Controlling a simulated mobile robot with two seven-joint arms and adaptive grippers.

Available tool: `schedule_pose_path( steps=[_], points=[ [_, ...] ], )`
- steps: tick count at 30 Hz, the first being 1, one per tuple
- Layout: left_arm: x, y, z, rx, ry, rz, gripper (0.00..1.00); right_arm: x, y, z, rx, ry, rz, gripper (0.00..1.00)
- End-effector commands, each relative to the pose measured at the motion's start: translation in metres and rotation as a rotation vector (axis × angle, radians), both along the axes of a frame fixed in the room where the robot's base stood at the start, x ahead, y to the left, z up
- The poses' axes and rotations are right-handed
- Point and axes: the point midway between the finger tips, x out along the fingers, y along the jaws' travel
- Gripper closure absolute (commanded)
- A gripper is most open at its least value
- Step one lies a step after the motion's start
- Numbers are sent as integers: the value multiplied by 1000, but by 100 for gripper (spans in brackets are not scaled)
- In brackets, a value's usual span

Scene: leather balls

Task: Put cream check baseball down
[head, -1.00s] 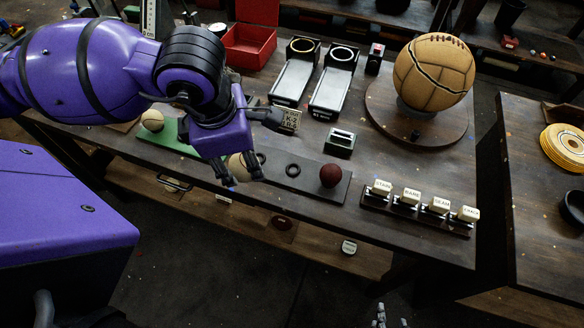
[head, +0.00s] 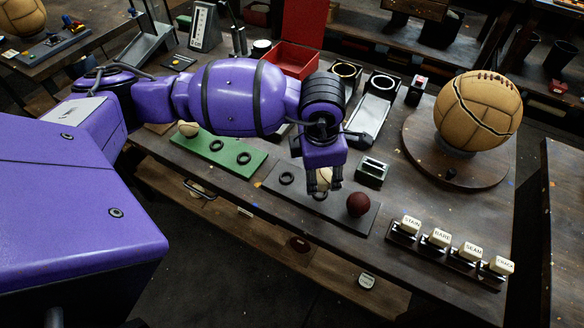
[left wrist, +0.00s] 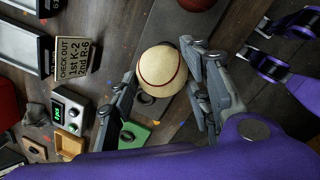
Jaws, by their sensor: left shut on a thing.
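My left gripper (head: 324,182) is shut on the cream check baseball (head: 324,174). In the left wrist view the cream ball (left wrist: 162,72), with a dark red seam line, sits between the grey fingers (left wrist: 160,85). It is over the dark grey board (head: 265,181), by the ring (head: 320,195) nearest the dark red ball (head: 358,205). I cannot tell whether it touches the ring. Another ring (head: 287,178) on this board is empty. Purple parts (left wrist: 270,62) at the right of the wrist view may be my right arm; its jaws are unclear.
A green board (head: 220,150) holds another cream ball (head: 188,129) and two empty rings. Label blocks (head: 440,238) are at the right front. A large ball (head: 478,110) stands on a round base.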

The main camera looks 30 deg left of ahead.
Motion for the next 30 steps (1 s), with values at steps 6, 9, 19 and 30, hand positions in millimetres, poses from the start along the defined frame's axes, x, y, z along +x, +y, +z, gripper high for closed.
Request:
schedule_pose_path(
  steps=[6, 9, 19, 30],
  points=[
    [5, -3, -21, 1, -1, 0, 89, -1, 0, -1, 0, 1, 0, 60],
    [6, -3, -33, 1, -1, 0, 89, -1, 0, -1, 0, 2, 0, 60],
    [6, -3, -37, 0, -4, -1, 89, -2, 0, -2, 0, 3, 0, 60],
    [6, -3, -37, 0, -4, -1, 36, -1, 0, -1, 1, 0, -2, 60]
  ],
)
